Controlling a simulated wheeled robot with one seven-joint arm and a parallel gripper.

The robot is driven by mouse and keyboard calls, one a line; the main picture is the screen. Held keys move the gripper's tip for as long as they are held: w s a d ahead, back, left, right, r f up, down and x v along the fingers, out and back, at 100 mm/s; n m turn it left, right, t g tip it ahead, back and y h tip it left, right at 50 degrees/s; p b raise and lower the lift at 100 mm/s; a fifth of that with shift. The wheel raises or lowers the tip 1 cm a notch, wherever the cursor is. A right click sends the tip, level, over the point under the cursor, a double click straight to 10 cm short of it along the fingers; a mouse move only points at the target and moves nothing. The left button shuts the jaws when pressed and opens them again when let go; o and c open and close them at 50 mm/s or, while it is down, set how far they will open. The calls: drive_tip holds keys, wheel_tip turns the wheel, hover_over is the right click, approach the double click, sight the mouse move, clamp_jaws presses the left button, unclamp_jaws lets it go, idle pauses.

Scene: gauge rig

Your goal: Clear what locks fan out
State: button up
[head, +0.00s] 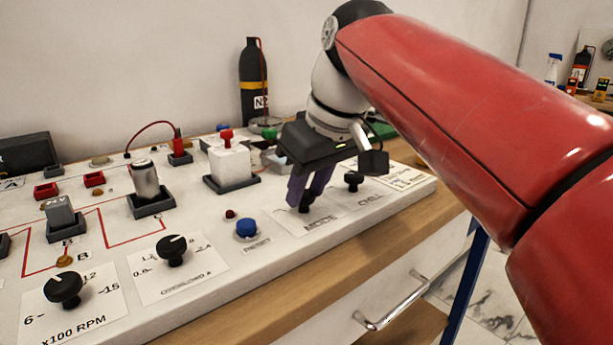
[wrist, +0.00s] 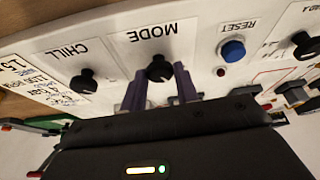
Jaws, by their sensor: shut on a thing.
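My gripper (head: 308,192) is shut on the black MODE knob (head: 305,204) at the right part of the white panel. In the wrist view the purple fingers of my gripper (wrist: 160,84) sit on both sides of the MODE knob (wrist: 159,70). The fingers hide part of the knob and its markings. A blue RESET button (head: 246,228) is left of the gripper, with a small dark red lamp (head: 231,214) beside it. The RESET button also shows in the wrist view (wrist: 232,51). No part labelled FAN is readable.
The CHILL knob (head: 353,179) stands close right of the gripper. A white block with a red top (head: 229,160), a metal cylinder (head: 146,181) and the OVERLOAD knob (head: 172,249) stand to the left. A black bottle (head: 252,82) stands behind. A wooden edge (head: 300,287) runs along the front.

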drive_tip(key=shift+w+d+n+g+y+p, duration=0.1)
drive_tip(key=shift+n+g+y+p, duration=0.2)
drive_tip(key=shift+n, duration=0.65)
drive_tip(key=shift+n+g+y+p, duration=0.2)
drive_tip(key=shift+n+p, duration=0.15)
drive_tip(key=shift+n, duration=0.6)
drive_tip(key=o, duration=1)
drive_tip(key=shift+c, duration=0.2)
drive_tip(key=v, duration=0.7)
drive_tip(key=shift+r, duration=0.4)
drive_tip(key=shift+d, duration=0.1)
